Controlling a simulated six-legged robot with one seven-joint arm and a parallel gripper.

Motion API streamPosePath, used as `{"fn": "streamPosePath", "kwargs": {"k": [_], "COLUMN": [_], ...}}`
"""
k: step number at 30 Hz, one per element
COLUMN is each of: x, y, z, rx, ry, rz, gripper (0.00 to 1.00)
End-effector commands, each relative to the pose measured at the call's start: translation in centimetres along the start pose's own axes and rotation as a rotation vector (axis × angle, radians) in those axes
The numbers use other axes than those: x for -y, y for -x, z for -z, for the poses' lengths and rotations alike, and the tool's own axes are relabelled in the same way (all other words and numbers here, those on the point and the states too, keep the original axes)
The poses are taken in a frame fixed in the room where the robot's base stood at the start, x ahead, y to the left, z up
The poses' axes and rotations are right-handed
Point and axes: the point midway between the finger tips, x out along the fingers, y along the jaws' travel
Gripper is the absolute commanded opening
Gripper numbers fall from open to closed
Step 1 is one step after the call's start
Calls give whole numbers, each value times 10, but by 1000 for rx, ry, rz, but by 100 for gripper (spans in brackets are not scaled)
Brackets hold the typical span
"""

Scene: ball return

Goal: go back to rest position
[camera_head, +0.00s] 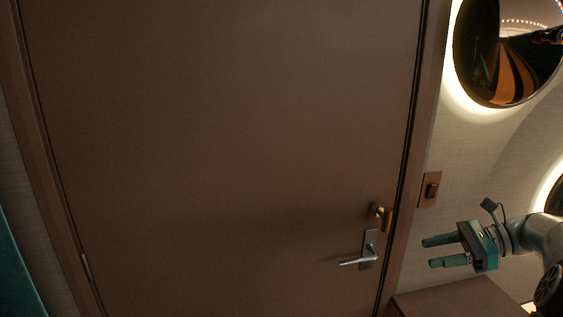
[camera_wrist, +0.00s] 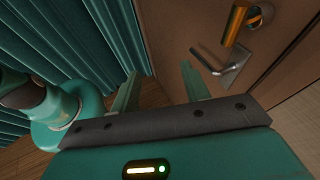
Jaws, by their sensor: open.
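My gripper (camera_head: 436,253) is at the lower right of the head view, on the end of my arm. Its two green fingers are apart, point left, and hold nothing. In the wrist view my gripper (camera_wrist: 160,85) shows its fingers spread with empty space between them. A brown door (camera_head: 220,140) fills most of the head view and is shut. Its silver lever handle (camera_head: 358,261) is left of my fingertips, apart from them. The handle (camera_wrist: 207,63) also shows beyond the right finger in the wrist view.
A brass-coloured lock piece (camera_head: 386,217) sits above the handle. A switch plate (camera_head: 430,190) is on the wall. A wooden surface (camera_head: 460,300) lies below my gripper. Round lit mirrors (camera_head: 505,60) hang at right. Teal curtains (camera_wrist: 60,40) hang at left in the wrist view.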

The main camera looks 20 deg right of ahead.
Motion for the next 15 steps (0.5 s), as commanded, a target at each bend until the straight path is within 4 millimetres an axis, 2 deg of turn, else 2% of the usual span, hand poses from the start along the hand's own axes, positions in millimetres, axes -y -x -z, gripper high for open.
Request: {"fn": "streamPosePath", "kwargs": {"k": [1, 5, 9, 15], "x": [0, -10, -33, -79], "y": [-23, -84, -144, -206], "z": [-8, -23, -38, -54], "rx": [-47, -196, -360, -560], "ry": [29, 140, 307, 598], "rz": [-37, -143, -267, -436], "gripper": [46, 46, 46, 46]}}
